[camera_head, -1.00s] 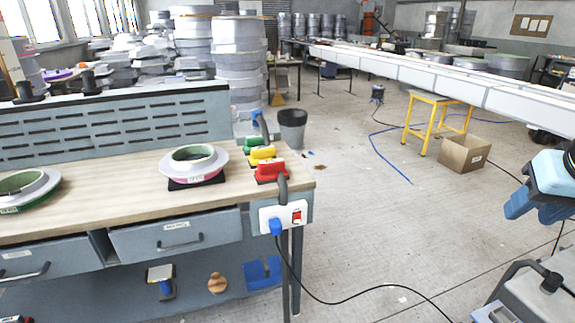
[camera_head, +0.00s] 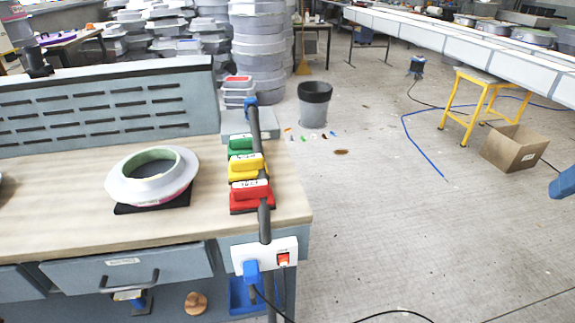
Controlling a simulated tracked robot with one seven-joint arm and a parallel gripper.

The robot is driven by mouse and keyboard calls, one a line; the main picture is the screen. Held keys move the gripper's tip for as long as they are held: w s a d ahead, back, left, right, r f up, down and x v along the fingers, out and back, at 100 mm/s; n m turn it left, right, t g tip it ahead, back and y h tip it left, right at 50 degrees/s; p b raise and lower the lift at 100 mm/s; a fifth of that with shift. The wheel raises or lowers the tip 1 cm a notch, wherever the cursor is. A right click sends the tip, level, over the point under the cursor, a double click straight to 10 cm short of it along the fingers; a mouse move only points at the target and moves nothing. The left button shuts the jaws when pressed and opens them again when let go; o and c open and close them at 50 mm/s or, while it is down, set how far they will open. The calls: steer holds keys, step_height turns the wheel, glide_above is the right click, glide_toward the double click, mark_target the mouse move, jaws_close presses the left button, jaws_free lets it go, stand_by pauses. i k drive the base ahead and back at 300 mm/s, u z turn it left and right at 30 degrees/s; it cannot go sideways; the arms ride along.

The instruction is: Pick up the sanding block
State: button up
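Three sanding blocks with moulded handles stand in a row near the right end of the wooden workbench (camera_head: 60,215). The red sanding block (camera_head: 250,197) is nearest to me, the yellow sanding block (camera_head: 247,168) is in the middle, and the green sanding block (camera_head: 240,148) is farthest. A dark bar or hose along the bench end passes close to them and covers part of their right sides. My gripper does not show. Only a blue piece, perhaps part of my arm, shows at the right edge, well apart from the blocks.
A white ring-shaped mould (camera_head: 125,187) sits on a black pad left of the blocks. A power strip (camera_head: 262,258) with a blue plug hangs on the bench end. A bin (camera_head: 314,108), a yellow stool (camera_head: 478,105) and a cardboard box (camera_head: 515,148) stand on the floor. Floor right of the bench is mostly clear.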

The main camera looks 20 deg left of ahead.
mark_target(243, 196)
steer(key=z, duration=0.1)
steer(key=i, duration=0.95)
steer(key=u, duration=1.95)
